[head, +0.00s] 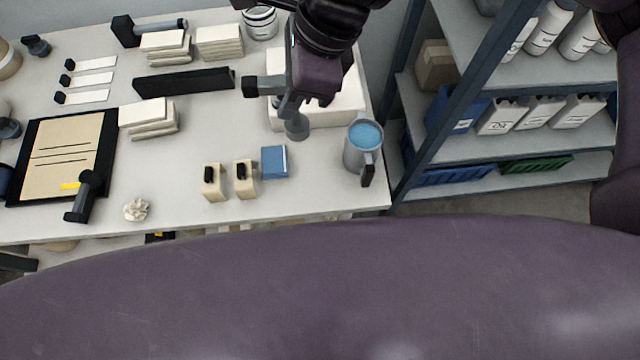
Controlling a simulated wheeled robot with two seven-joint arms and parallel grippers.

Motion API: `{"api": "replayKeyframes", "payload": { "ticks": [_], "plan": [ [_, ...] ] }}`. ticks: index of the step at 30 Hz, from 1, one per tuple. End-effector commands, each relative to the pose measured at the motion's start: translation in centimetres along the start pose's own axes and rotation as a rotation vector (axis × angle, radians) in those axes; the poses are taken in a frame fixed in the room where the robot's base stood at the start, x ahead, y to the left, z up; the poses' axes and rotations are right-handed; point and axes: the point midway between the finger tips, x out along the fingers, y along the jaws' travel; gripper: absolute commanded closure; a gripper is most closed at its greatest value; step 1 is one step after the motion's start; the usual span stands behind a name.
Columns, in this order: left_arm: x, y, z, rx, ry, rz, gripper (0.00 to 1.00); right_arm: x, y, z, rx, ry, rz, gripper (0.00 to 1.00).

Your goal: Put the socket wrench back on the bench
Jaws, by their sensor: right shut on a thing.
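My right gripper (300,98) reaches in from the top over the right part of the bench (330,190). It is shut on a grey and black tool, which I take to be the socket wrench (268,86). A black end sticks out to the left of the fingers, and a grey round end shows below them. The fingers hide the middle of the tool. It is over or just in front of a white box-like block (345,107); I cannot tell whether it touches anything. My left gripper is not in view.
A grey mug-like container with blue contents (364,140) stands near the bench's right edge. A blue box (274,162) and two beige blocks (213,185) stand in front. A black bar (184,81) lies left. A shelf rack (470,90) stands right. The front right bench top is clear.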

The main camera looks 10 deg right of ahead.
Motion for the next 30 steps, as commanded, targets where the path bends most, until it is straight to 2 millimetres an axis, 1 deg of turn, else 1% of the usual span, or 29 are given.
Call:
{"api": "replayKeyframes", "payload": {
  "ticks": [2, 5, 14, 21, 24, 30],
  "plan": [
    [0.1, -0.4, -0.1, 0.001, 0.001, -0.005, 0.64, 0.4, 0.5, -0.1, -0.023, -0.002, 0.011, 1.00],
    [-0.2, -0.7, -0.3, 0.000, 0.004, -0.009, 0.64, 1.7, 0.7, -0.6, -0.028, -0.002, 0.020, 1.00],
    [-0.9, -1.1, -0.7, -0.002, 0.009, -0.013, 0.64, 8.0, 0.8, -3.3, -0.022, -0.002, 0.021, 1.00],
    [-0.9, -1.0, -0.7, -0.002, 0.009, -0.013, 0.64, 12.7, 0.7, -5.2, -0.021, -0.004, 0.018, 1.00],
    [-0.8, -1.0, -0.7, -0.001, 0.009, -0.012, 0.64, 14.2, 0.7, -5.8, -0.022, -0.003, 0.016, 1.00],
    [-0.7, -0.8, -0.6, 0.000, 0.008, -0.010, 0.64, 15.4, 0.6, -6.3, -0.025, -0.003, 0.013, 1.00]
  ]
}}
